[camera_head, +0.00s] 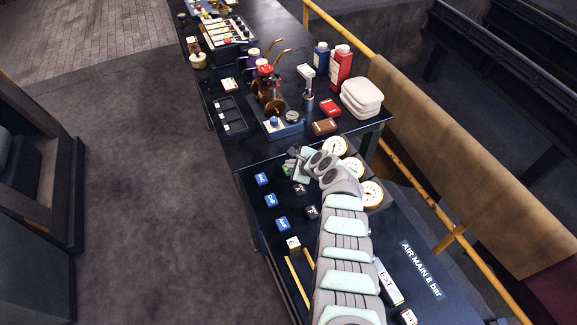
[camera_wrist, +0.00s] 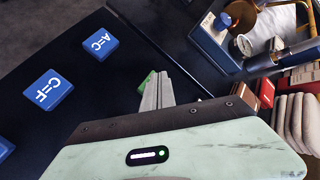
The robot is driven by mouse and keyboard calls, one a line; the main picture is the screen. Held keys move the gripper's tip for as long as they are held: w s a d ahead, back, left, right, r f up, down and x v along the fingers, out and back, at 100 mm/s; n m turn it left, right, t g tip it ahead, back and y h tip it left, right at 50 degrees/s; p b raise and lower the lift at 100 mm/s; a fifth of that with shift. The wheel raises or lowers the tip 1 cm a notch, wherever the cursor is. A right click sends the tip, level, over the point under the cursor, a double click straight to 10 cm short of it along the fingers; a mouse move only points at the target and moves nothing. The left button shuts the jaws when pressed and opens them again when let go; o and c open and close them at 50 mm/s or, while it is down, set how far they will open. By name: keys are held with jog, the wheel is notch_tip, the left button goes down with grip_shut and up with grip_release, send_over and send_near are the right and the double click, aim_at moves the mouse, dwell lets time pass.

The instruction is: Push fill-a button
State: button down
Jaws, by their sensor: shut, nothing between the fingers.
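My gripper (camera_head: 297,163) is shut and empty, above the far left part of the near black panel. In the wrist view its closed fingertips (camera_wrist: 158,82) are in front of a small green piece (camera_wrist: 147,82) and partly hide it. I cannot tell whether they touch. The green piece also shows beside the gripper in the head view (camera_head: 287,170). I can read no "fill-a" label, so I cannot tell whether this is that button.
Blue lettered blocks (camera_head: 270,200) and black ones (camera_head: 313,212) sit on the panel left of my arm. Round gauges (camera_head: 371,194) stand to its right. The farther bench holds a blue-based apparatus (camera_head: 284,129), bottles (camera_head: 341,67) and folded pale cloths (camera_head: 361,98).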

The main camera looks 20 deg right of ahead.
aim_at(290, 170)
jog(key=shift+r, duration=0.3)
notch_tip(290, 170, up, 6)
jog(key=p, duration=0.6)
dwell(0.8)
